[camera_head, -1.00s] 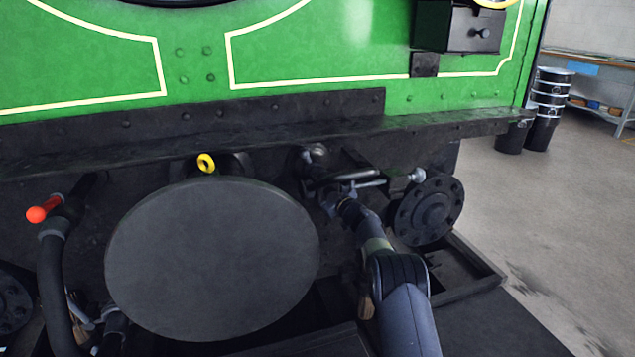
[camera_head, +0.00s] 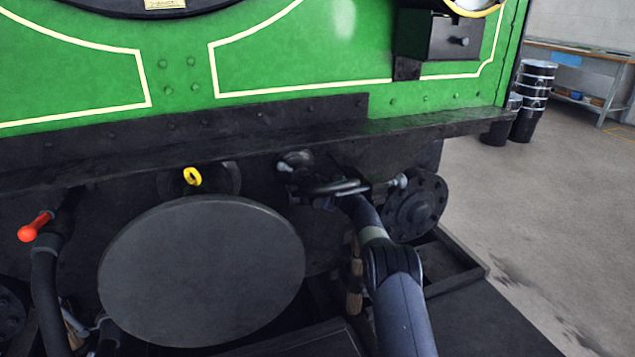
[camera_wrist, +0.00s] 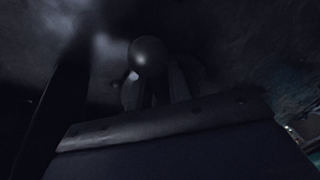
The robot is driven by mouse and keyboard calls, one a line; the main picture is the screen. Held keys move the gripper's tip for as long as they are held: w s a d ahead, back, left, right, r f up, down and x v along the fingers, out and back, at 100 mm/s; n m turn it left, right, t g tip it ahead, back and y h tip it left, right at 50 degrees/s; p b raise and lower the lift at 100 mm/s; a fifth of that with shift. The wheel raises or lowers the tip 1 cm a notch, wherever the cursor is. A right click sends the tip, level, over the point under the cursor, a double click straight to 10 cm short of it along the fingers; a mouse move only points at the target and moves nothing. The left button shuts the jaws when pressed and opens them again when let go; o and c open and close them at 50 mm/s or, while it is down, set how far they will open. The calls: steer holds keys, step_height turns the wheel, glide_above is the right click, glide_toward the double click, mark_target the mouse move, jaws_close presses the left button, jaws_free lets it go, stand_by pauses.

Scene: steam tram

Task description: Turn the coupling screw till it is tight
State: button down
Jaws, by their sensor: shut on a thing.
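The coupling screw (camera_head: 345,187) hangs under the black buffer beam of the green tram, right of the big round buffer. Its bar shows a pale ball end (camera_head: 403,181) on the right; another small pale knob (camera_head: 284,166) shows at the left. My gripper (camera_head: 325,196) is at the coupling, small and dark and partly merged with its links. In the wrist view a dark ball (camera_wrist: 148,55) stands at the fingers of my gripper (camera_wrist: 155,92), which are shut on the coupling bar. The wrist view is very dark. The screw's thread cannot be made out.
The big round buffer (camera_head: 202,272) stands close left of my arm. A black flanged disc (camera_head: 414,207) is just right of it. A hose with a red handle (camera_head: 35,226) hangs at far left, and a yellow ring (camera_head: 192,176) above the buffer. Open floor lies at right.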

steer(key=shift+d+r, duration=0.1)
steer(key=shift+r, duration=0.1)
steer(key=c, duration=1.3)
jaws_free()
steer(key=shift+f, duration=0.1)
steer(key=shift+f, duration=0.1)
